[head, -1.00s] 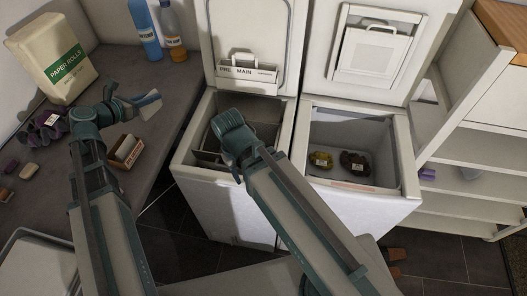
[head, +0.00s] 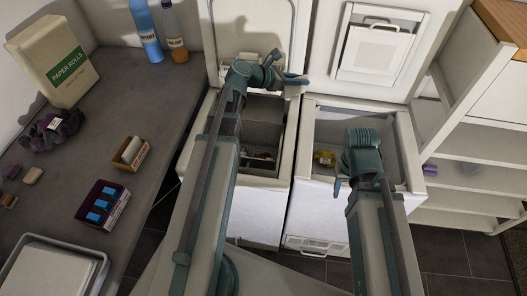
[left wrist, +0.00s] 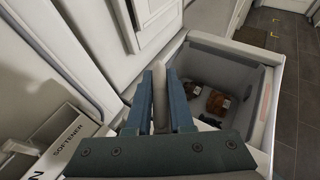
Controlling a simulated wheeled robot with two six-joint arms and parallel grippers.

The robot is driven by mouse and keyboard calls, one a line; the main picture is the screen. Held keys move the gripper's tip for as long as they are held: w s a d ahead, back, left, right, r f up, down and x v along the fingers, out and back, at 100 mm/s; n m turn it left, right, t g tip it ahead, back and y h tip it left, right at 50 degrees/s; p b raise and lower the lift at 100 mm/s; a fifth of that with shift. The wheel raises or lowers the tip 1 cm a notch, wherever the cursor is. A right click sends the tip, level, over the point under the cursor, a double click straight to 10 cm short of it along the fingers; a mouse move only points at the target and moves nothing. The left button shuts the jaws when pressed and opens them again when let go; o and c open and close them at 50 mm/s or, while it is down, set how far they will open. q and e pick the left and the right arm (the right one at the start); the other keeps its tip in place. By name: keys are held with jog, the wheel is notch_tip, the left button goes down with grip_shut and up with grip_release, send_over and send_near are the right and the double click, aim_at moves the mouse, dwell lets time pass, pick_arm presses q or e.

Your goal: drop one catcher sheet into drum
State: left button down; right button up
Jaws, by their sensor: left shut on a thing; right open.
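My left gripper (head: 290,82) is above the back right of the left toploader's open drum (head: 258,130), near the gap between the machines. In the left wrist view, the left gripper (left wrist: 160,85) is shut on a thin pale sheet (left wrist: 173,90), held upright between the fingers. Inside the left drum is a perforated wall, with something small and reddish low down. A small brown box (head: 140,164) with a pale sheet stack stands on the counter. My right gripper (head: 340,187) is open at the front of the right toploader, its fingers partly hidden.

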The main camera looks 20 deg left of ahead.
pick_arm(q)
jog(key=s+a+f+n+t+y+b, duration=0.1)
jog(key=s+a+f+b, duration=0.3)
jog(key=a+f+b, duration=0.4)
jog(key=s+a+f+b, duration=0.4)
jog(key=a+f+b, duration=0.2)
jog(key=a, duration=0.4)
notch_tip(320, 180, down, 6)
jog(key=b, duration=0.5)
jog(key=shift+d+b, duration=0.25)
jog(key=shift+b, duration=0.1)
jog(key=c, duration=0.7)
grip_release()
jog(key=shift+r, duration=0.1)
